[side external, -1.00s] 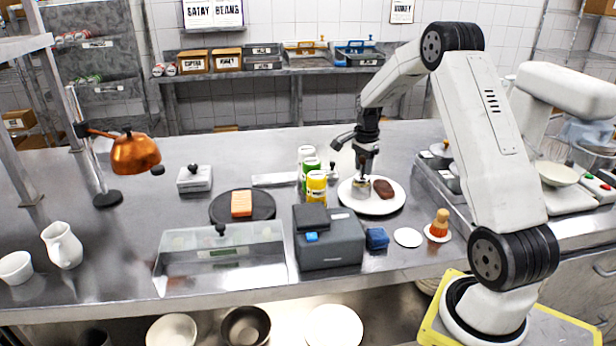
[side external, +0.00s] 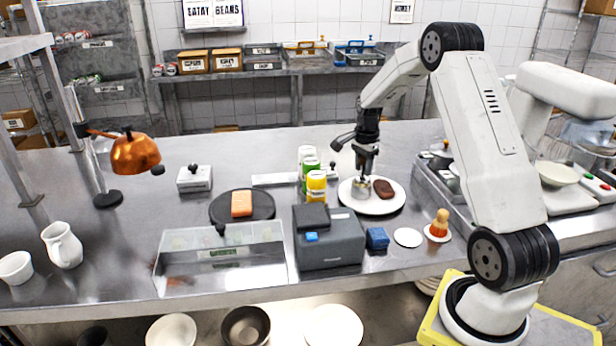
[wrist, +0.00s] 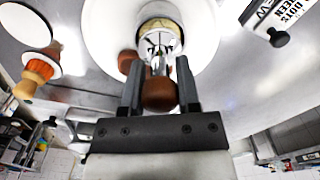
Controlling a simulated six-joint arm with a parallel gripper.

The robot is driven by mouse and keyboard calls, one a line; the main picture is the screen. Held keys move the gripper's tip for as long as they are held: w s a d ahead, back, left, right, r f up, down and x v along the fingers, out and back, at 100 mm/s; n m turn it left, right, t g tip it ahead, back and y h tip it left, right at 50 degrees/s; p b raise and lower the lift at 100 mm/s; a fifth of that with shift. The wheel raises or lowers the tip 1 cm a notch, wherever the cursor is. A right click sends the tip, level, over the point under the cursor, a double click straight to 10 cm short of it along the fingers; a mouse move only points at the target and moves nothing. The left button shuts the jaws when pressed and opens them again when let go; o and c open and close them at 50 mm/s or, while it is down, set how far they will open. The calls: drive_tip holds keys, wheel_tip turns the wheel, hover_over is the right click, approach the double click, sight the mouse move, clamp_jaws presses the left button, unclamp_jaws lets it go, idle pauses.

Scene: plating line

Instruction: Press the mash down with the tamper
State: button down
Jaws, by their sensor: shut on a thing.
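My gripper (wrist: 160,88) is shut on the tamper, whose round brown knob (wrist: 159,95) sits between the fingers. The tamper's metal lower part (wrist: 160,42) reaches into a metal ring (side external: 361,189) on the white plate (side external: 372,208). A rim of pale yellow mash (wrist: 158,24) shows inside the ring in the wrist view; the tamper hides the rest. In the side view my gripper (side external: 365,165) is above the ring. I cannot tell how firmly the tamper touches the mash.
A brown piece of meat (side external: 384,188) lies on the plate right beside the ring. Green and yellow bottles (side external: 316,186) stand left of the plate. A grey machine (side external: 330,243) and a blue cloth (side external: 377,238) are in front. Metal bins (side external: 430,180) are at the right.

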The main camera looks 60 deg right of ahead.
drive_tip(key=shift+f, duration=1.4)
idle(1.9)
drive_tip(key=shift+r, duration=0.2)
drive_tip(key=shift+r, duration=3.35)
